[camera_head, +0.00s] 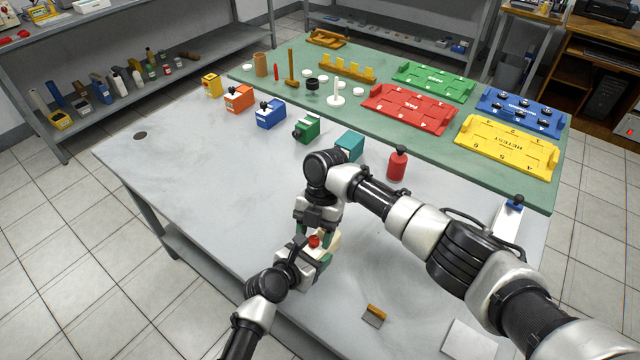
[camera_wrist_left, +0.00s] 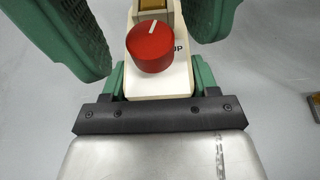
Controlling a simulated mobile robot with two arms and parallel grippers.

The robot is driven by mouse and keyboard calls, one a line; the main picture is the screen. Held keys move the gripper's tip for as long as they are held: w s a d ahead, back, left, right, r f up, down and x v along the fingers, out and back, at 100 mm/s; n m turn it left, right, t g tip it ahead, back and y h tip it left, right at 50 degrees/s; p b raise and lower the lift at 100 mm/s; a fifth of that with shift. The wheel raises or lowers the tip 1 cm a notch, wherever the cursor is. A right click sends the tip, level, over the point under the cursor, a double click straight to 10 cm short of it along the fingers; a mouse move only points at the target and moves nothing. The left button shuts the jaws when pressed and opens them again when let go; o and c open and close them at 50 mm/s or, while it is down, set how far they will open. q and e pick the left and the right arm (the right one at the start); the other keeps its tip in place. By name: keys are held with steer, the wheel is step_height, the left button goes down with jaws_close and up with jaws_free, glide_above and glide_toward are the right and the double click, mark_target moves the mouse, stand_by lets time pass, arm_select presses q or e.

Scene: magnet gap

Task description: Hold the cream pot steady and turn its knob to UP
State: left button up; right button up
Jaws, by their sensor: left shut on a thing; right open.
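The cream pot (camera_head: 333,242) is on the grey table, with a round red knob (camera_head: 313,241) on it. In the left wrist view the knob (camera_wrist_left: 151,46) carries a white line pointing to the top of the picture. Part of a label, seemingly ending in "P", shows right of it on the cream body (camera_wrist_left: 180,78). My left gripper (camera_head: 318,259) is shut on the pot, its green fingers on either side of the body. My right gripper (camera_head: 316,235) is open above the pot, its green fingers spread either side of the knob, apart from it. The pot's far end is hidden.
A brush or scraper (camera_head: 374,314) lies on the table in front. A red bottle (camera_head: 397,164) and a teal box (camera_head: 350,145) stand behind my right arm. Coloured boxes line the green mat (camera_head: 440,160).

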steer(key=shift+n+h, duration=0.3)
steer(key=shift+n, duration=0.4)
steer(key=v, duration=1.2)
steer(key=shift+m, duration=0.3)
steer(key=s+d+f+m+y, duration=0.1)
steer(key=d+f+m+y, duration=0.3)
steer(key=d+m+y, duration=0.45)
steer(key=shift+m+t+h, duration=0.3)
steer(key=shift+m+h, duration=0.25)
steer(key=shift+h, duration=0.2)
steer(key=x, duration=0.4)
steer(key=a+x, duration=0.1)
steer(key=x, duration=0.3)
steer(key=r+x, duration=0.1)
steer(key=x, duration=0.3)
steer(key=shift+a, duration=0.2)
